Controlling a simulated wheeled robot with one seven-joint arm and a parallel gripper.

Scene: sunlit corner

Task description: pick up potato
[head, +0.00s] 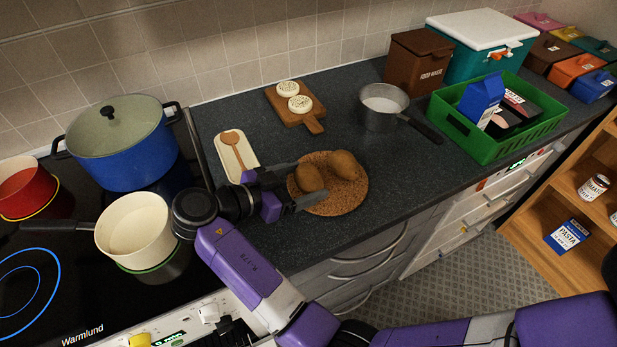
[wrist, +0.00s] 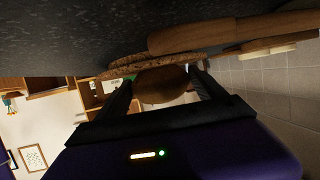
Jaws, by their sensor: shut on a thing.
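Two brown potatoes show in the head view at the round cork mat (head: 327,208), near the counter's front edge. My gripper (head: 302,183) reaches in from the left and is shut on the left potato (head: 308,177), with one finger on its far side and one on its near side. The other potato (head: 346,165) lies on the mat just to the right, very close to the held one. In the wrist view the held potato (wrist: 163,84) sits between both fingers, close to the mat (wrist: 120,70). I cannot tell whether it is clear of the mat.
A wooden board (head: 313,125) with two round pale items lies behind. A steel saucepan (head: 384,107) and a green crate (head: 497,147) stand to the right. A white tray (head: 236,157) with a wooden spoon lies left, beside the hob with a cream pan (head: 135,229) and blue pot (head: 125,155).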

